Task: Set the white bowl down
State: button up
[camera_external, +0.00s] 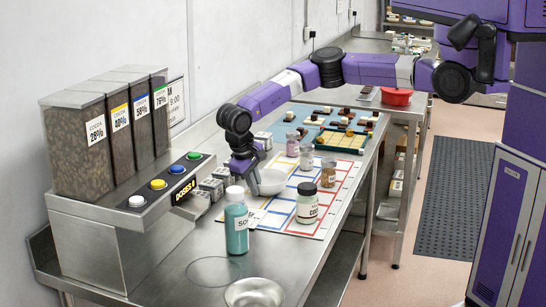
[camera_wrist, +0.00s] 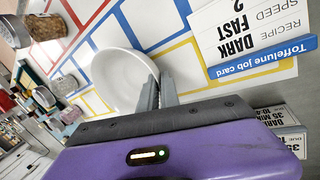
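The white bowl (camera_external: 272,183) is beside my gripper (camera_external: 256,184) over the mat with coloured outlines (camera_external: 333,193). In the wrist view the bowl (camera_wrist: 120,78) shows as a round white dish, its right rim at my fingertips (camera_wrist: 159,88). The fingers are close together with the rim between them. The bowl looks about level. Whether its base touches the mat or hangs just above it, I cannot tell. My gripper partly hides the bowl's left side in the external view.
Small boxes (camera_external: 212,187) and the dispenser unit (camera_external: 115,235) are at left. A job card (camera_wrist: 245,38) lies close by.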

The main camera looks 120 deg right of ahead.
jog(key=o, duration=0.4)
jog(key=shift+c, duration=0.2)
jog(key=b+v, duration=0.1)
jog(key=v, duration=1.1)
jog(key=shift+b, duration=0.35)
jog(key=shift+r, duration=0.1)
